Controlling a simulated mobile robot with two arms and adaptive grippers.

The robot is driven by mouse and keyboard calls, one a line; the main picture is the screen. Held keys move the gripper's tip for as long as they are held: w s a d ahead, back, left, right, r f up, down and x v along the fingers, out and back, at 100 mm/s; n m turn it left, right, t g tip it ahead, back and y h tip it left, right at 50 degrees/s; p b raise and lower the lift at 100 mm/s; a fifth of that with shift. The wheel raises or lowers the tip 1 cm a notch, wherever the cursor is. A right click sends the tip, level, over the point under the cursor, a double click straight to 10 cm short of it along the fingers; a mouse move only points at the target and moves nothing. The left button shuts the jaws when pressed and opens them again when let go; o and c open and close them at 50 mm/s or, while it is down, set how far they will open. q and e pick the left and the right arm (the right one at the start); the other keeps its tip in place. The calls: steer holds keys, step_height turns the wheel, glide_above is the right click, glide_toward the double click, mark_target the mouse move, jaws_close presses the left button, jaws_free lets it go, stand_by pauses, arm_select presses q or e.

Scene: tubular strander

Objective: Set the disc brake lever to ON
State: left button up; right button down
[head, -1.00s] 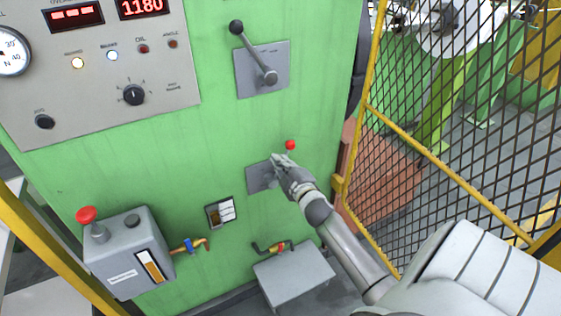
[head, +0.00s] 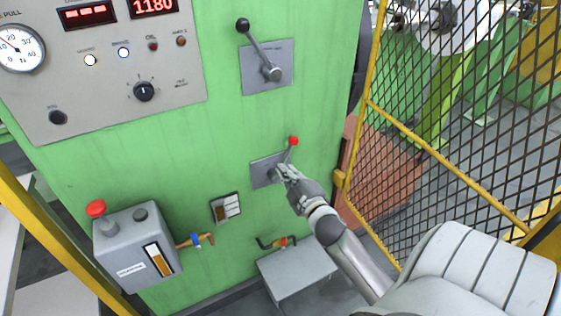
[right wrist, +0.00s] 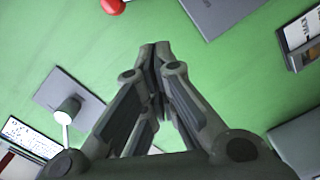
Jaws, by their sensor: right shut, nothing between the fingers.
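A lever with a red knob (head: 293,141) stands on a small grey plate (head: 262,168) low on the green cabinet; its rod tilts up and slightly right. A second lever with a black knob (head: 242,25) sits on a larger grey plate above, its arm leaning up-left from the hub. I cannot read which is the disc brake. My right gripper (head: 284,171) is shut and empty, over the right part of the lower plate, just below the red knob. In the right wrist view, the red knob (right wrist: 112,5) is at the top edge, apart from the closed fingertips (right wrist: 155,48). My left gripper is out of view.
A grey box with a red button (head: 96,208) stands at lower left. A yellow-framed mesh guard (head: 455,110) stands close on the right. The control panel (head: 110,70) is upper left.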

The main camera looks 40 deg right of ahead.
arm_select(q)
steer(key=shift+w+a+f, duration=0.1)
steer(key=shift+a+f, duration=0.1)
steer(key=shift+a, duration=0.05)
arm_select(e)
steer(key=shift+v, duration=1.45)
steer(key=shift+a+r, duration=0.15)
steer(key=shift+a, duration=0.05)
